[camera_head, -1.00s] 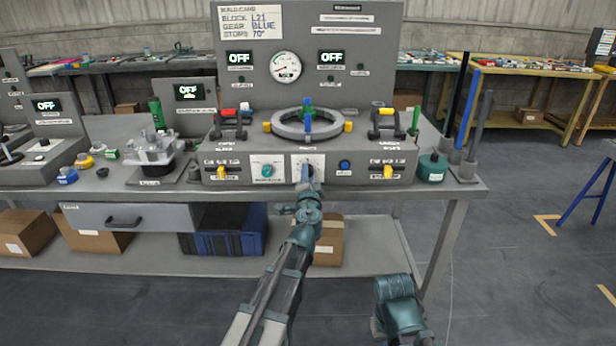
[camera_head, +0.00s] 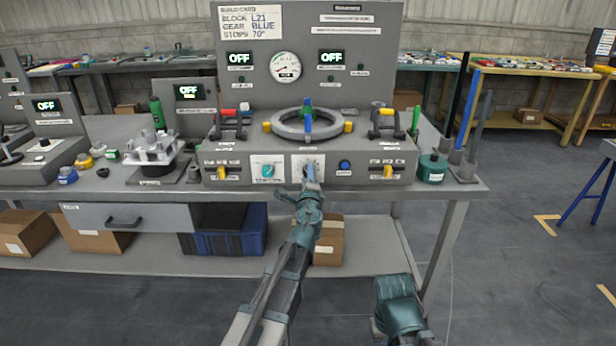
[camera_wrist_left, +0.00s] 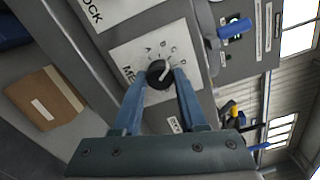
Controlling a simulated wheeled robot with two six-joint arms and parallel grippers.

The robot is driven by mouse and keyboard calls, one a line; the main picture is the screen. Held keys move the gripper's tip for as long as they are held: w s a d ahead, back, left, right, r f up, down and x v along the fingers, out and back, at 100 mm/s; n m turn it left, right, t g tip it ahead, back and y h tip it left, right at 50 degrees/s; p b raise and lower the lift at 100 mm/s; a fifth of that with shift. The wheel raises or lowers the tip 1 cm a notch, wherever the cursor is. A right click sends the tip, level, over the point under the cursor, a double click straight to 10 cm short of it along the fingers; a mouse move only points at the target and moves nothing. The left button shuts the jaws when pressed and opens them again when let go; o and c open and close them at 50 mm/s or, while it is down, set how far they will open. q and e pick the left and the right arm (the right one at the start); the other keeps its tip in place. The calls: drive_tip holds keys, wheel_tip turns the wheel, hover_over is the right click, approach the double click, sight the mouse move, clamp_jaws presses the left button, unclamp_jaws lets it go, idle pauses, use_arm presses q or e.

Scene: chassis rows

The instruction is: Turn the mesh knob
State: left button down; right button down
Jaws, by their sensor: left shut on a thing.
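The mesh knob (camera_wrist_left: 159,74) is a round black knob with a pale pointer line, on a white dial plate (camera_wrist_left: 128,57) whose lettering is partly cut off. Tick marks and small letters surround it. In the wrist view my left gripper (camera_wrist_left: 161,78) has its two blue fingers on either side of the knob, shut on it. In the head view my left gripper (camera_head: 309,175) reaches the white plate on the console's front, and its fingers mostly hide the knob. My right gripper is not in view; only part of my right arm shows at the bottom.
A teal knob (camera_head: 267,171) sits left of the dial and a blue button (camera_head: 345,165) right of it. Yellow switches (camera_head: 388,172) flank these. A grey ring (camera_head: 340,125) lies on top of the console. The displays (camera_head: 240,59) read OFF.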

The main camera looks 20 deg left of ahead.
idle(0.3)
use_arm(q)
drive_tip(key=shift+c, duration=2.2)
unclamp_jaws()
